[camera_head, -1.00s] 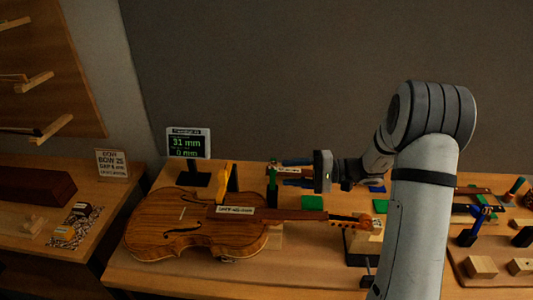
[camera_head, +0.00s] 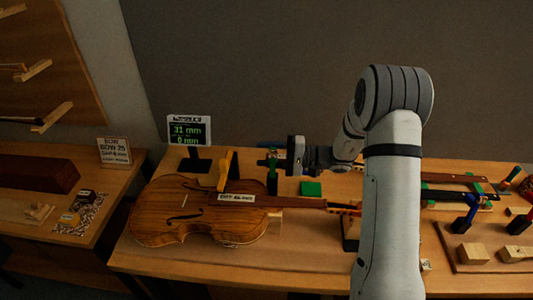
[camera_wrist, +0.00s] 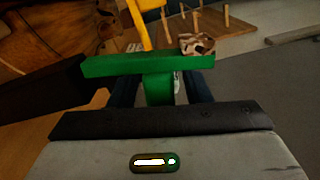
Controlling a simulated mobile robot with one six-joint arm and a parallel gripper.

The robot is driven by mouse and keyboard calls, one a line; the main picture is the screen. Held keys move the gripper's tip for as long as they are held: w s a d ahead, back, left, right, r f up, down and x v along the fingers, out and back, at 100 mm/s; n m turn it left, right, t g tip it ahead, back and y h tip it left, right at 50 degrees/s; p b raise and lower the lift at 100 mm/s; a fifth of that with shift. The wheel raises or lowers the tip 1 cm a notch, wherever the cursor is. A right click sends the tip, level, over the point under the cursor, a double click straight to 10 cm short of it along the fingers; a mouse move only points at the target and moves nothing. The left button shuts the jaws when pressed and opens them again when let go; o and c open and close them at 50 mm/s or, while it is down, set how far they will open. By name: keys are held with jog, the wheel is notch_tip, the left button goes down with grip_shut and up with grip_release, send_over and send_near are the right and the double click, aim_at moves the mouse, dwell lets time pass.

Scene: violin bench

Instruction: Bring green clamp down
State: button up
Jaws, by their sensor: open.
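The green clamp (camera_head: 272,184) stands upright by the violin's neck, right of the body, in the head view. In the wrist view its green bar (camera_wrist: 150,65) lies across the picture, with a green stem (camera_wrist: 158,90) below it. My gripper (camera_wrist: 160,90) is open, with dark fingers on either side of this stem. I cannot tell whether they touch it. In the head view my gripper (camera_head: 271,161) points left at the clamp's top, partly hiding it. The violin (camera_head: 195,225) lies on the bench, its neck to the right.
A yellow clamp (camera_head: 227,170) stands at the violin's body, left of the green one. A display (camera_head: 188,130) behind reads 31 mm and 0 mm. A green block (camera_head: 311,189) lies behind the neck. A bow rack with blue and green holders (camera_head: 468,212) is at right.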

grip_shut()
dwell(0.3)
jog(key=shift+a+b, duration=0.1)
jog(key=shift+b, duration=0.3)
